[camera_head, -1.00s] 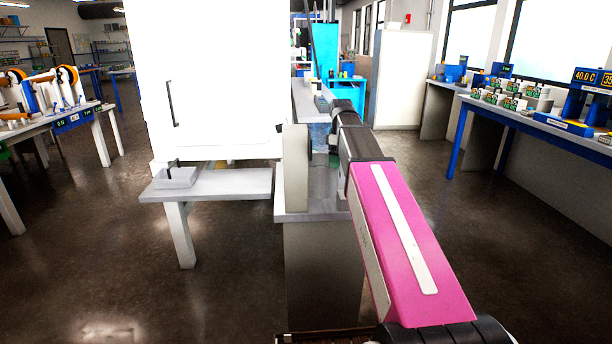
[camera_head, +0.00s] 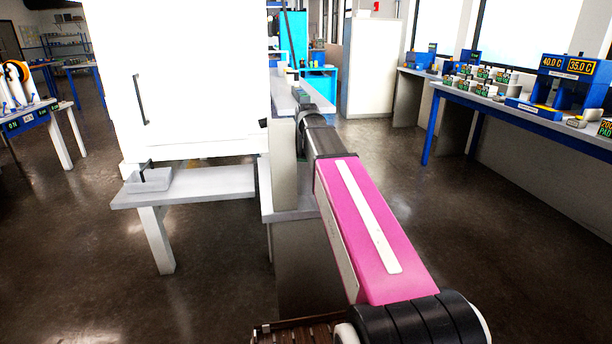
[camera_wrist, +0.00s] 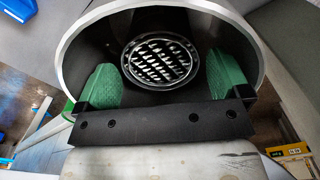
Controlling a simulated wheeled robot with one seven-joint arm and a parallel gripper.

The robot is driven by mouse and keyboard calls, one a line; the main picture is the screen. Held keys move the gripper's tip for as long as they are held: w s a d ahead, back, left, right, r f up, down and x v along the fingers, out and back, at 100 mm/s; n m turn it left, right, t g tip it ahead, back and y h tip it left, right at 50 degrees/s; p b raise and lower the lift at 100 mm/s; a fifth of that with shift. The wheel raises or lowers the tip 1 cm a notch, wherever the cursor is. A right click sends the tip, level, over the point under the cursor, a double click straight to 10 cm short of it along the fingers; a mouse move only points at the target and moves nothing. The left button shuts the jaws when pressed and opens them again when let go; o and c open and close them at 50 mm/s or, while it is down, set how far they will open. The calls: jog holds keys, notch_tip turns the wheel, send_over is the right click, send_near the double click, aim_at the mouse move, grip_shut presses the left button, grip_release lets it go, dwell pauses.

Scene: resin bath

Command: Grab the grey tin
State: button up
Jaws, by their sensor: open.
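I cannot surely pick out a grey tin in either view. My gripper (camera_wrist: 164,72) is open in the wrist view, with its two green finger pads well apart. Between and beyond the pads is a round metal grille (camera_wrist: 160,62), inside a dark round hollow with a pale rim (camera_wrist: 85,22). The grille is not touched by the pads, as far as I can see. In the head view my arm reaches forward and its gripper end is hidden.
A tall white cabinet (camera_head: 190,70) stands left of my arm, above a low bench (camera_head: 205,184) with a grey tray (camera_head: 150,182). A blue-legged bench (camera_head: 505,108) at right carries several small containers and a blue device (camera_head: 562,95). Open floor lies between.

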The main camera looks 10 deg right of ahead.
jog(key=shift+f, duration=2.75)
jog(key=c, duration=0.7)
